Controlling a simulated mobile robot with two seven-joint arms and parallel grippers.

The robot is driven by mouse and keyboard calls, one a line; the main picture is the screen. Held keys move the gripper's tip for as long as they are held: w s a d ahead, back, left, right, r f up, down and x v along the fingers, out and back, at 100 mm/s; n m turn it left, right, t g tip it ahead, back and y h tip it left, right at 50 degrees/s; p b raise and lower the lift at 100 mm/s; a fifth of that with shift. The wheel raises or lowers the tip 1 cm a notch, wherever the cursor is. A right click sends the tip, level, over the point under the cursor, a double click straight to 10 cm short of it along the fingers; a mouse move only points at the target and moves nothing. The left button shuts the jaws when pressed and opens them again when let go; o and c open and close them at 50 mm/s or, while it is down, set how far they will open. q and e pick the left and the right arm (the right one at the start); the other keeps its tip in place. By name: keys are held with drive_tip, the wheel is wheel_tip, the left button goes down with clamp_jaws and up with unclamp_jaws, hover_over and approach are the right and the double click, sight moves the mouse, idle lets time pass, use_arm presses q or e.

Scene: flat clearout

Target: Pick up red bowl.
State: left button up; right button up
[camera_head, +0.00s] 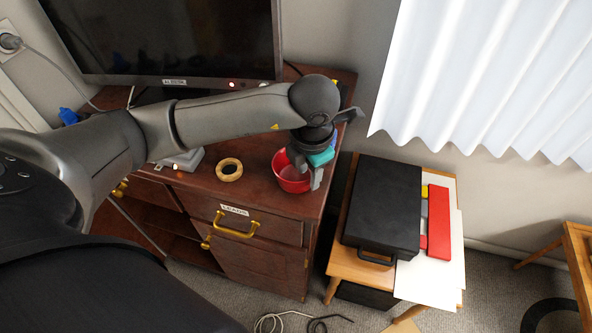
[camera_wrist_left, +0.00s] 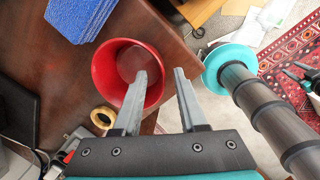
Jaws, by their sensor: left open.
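The red bowl (camera_head: 290,184) stands upright near the right end of the dark wooden cabinet top. My left gripper (camera_head: 305,176) is over its right side, and hides part of it. In the left wrist view the bowl (camera_wrist_left: 108,75) looks empty. There the open left gripper (camera_wrist_left: 160,76) has one finger across the bowl's opening and the other outside its right rim. Nothing is between the fingers except possibly the rim; I cannot tell how far down the tips are.
A wooden ring (camera_head: 229,170) lies left of the bowl on the cabinet (camera_head: 258,196). A blue textured object (camera_wrist_left: 82,18) is close to the bowl. A screen (camera_head: 170,40) stands behind. A side table on the right holds a black case (camera_head: 383,205) and a red object (camera_head: 439,222).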

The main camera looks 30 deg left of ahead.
sight(296, 171)
use_arm(q)
drive_tip(key=shift+w+a+f, duration=0.1)
drive_tip(key=shift+w+f, duration=0.1)
drive_tip(key=shift+f, duration=1.2)
drive_tip(key=shift+c, duration=0.3)
clamp_jaws()
